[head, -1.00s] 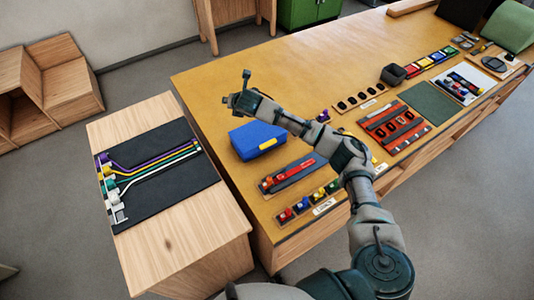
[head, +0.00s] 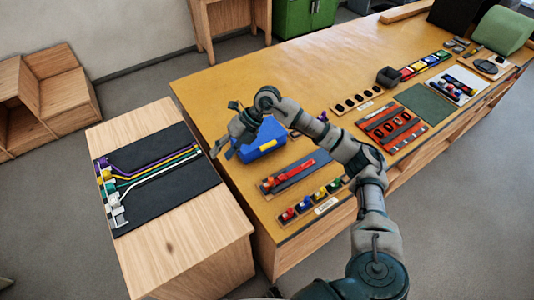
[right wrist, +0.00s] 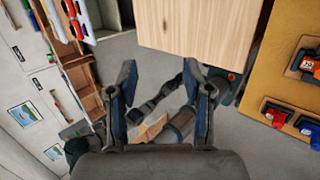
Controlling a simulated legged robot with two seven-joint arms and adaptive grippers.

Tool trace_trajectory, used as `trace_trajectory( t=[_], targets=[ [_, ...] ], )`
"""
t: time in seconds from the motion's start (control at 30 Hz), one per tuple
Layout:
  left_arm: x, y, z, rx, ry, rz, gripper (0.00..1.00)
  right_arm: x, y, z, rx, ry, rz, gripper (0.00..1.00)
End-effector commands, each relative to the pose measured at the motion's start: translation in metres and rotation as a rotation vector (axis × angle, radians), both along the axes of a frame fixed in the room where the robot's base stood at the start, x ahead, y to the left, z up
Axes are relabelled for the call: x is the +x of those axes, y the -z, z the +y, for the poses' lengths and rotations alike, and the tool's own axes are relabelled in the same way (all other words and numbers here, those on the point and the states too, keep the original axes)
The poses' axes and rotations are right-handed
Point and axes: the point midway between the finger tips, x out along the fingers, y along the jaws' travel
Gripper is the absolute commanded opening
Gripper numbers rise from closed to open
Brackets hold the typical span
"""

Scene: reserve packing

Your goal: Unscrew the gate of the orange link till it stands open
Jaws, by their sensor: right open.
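My right gripper (head: 224,148) is in the air over the near left corner of the yellow-topped table, just left of the blue box. It points down and to the left. In the right wrist view its two fingers (right wrist: 158,78) stand apart with nothing held between them. An orange-red rack (head: 378,122) with several dark oval links lies on the table, far to the right of the gripper. I cannot pick out the orange link or its gate for certain at this size. My left gripper is not in view.
The blue box (head: 268,131) is close beside the right gripper. A tray with a red tool (head: 286,180) and a row of coloured pieces (head: 304,205) lie nearer. A black mat (head: 190,184) with coloured cables lies on the wooden bench at left. The table's far left is clear.

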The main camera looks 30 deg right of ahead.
Motion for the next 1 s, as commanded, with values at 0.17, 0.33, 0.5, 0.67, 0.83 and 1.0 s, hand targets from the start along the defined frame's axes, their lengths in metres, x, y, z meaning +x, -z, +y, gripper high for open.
trace_trajectory(
  t=[0.17, 0.33, 0.5, 0.67, 0.83, 1.0],
  targets=[
    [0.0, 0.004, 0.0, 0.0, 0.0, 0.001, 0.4, -0.015, 0.044, -0.102, -0.475, 0.378, 0.239, 0.5],
    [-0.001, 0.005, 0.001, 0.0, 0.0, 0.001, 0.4, -0.024, 0.047, -0.151, -0.675, 0.627, 0.318, 0.5],
    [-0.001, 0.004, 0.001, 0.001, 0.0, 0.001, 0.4, -0.027, 0.059, -0.159, -0.706, 0.668, 0.332, 0.5],
    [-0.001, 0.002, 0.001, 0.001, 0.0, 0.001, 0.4, -0.027, 0.087, -0.159, -0.707, 0.665, 0.334, 0.5],
    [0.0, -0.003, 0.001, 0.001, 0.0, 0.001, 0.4, -0.028, 0.124, -0.158, -0.705, 0.664, 0.333, 0.5],
    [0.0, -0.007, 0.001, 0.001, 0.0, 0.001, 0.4, -0.028, 0.161, -0.157, -0.706, 0.663, 0.333, 0.5]
  ],
)
